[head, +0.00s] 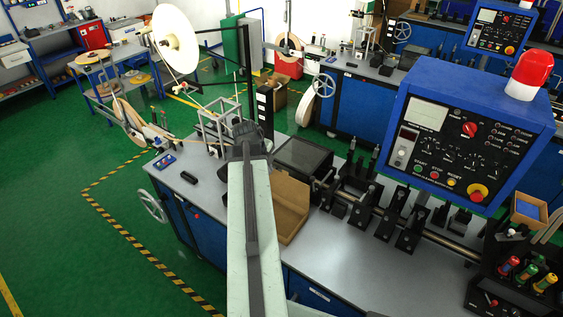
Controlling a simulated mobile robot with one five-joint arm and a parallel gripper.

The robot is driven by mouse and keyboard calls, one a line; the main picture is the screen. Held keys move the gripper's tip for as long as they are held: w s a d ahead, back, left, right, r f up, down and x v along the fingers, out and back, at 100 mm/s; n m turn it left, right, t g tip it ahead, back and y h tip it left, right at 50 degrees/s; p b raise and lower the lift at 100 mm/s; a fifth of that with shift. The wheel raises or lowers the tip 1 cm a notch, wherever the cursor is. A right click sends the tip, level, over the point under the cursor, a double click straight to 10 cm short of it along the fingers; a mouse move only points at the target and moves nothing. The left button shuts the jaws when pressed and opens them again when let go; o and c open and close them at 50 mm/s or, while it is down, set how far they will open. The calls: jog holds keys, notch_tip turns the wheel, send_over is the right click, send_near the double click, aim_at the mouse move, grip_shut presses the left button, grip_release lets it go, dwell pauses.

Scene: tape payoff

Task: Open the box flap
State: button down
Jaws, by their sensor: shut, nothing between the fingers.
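A brown cardboard box (290,190) lies on the grey bench top, just right of my arm. A flat tan panel (283,222) shows at its near side. I cannot tell from here whether this panel is the flap, or how far any flap stands open. My arm hides the box's left side. My gripper (243,130) is at the far end of the arm, beyond and to the left of the box, near a small metal frame. It is small and dark in this view, shut and empty, and appears apart from the box.
A dark, clear-topped case (303,155) stands behind the box. Black roller fixtures (360,190) line the bench to the right, under a blue control panel (465,135) with a red lamp. A large white reel (176,38) stands at the left. Bare bench top (350,250) lies in front.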

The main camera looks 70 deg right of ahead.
jog(key=s+d+f+b, duration=0.2)
jog(key=d+f+b, duration=0.6)
jog(key=b, duration=0.1)
jog(key=shift+s+f, duration=0.25)
jog(key=shift+f, duration=0.1)
jog(key=shift+d, duration=0.1)
